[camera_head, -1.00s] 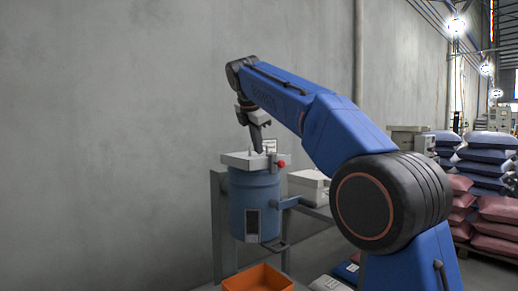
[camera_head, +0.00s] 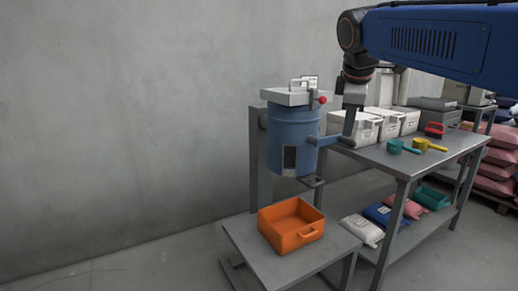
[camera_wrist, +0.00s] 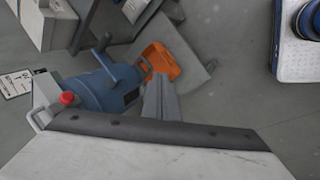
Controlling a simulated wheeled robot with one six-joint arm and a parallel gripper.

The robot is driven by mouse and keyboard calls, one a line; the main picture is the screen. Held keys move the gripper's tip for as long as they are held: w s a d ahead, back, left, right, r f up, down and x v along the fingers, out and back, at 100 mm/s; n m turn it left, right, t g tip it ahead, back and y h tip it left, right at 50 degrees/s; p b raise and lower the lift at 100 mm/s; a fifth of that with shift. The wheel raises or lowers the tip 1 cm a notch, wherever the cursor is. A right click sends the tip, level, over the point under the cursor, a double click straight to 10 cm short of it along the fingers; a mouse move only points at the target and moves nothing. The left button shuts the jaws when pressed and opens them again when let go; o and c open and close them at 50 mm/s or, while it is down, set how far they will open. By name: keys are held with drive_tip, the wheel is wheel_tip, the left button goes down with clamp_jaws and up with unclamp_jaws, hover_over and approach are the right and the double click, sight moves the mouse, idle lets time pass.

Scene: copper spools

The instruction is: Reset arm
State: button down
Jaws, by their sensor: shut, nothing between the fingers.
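My gripper (camera_head: 349,135) is shut and empty. In the head view it points down, to the right of a blue drum (camera_head: 292,140) with a grey lid (camera_head: 290,97) and a red knob (camera_head: 323,99). Its tip overlaps the drum's blue side bracket in the picture; I cannot tell whether they touch. In the wrist view the closed fingers (camera_wrist: 160,98) show beside the blue drum (camera_wrist: 112,88) and its red knob (camera_wrist: 67,98). My arm reaches in from the upper right of the head view.
An orange bin (camera_head: 292,238) sits on a low grey stand (camera_head: 243,232) below the drum.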

drive_tip(key=s+d+f+m, duration=0.2)
drive_tip(key=s+f+m, duration=0.5)
drive_tip(key=s+f, duration=0.7)
drive_tip(key=s+d+f+m+y, duration=0.1)
drive_tip(key=s+d+f+m, duration=0.2)
drive_tip(key=s+f, duration=1.1)
wheel_tip(320, 180, down, 2)
drive_tip(key=m, duration=0.3)
drive_tip(key=shift+s+m, duration=0.35)
drive_tip(key=shift+m, duration=0.05)
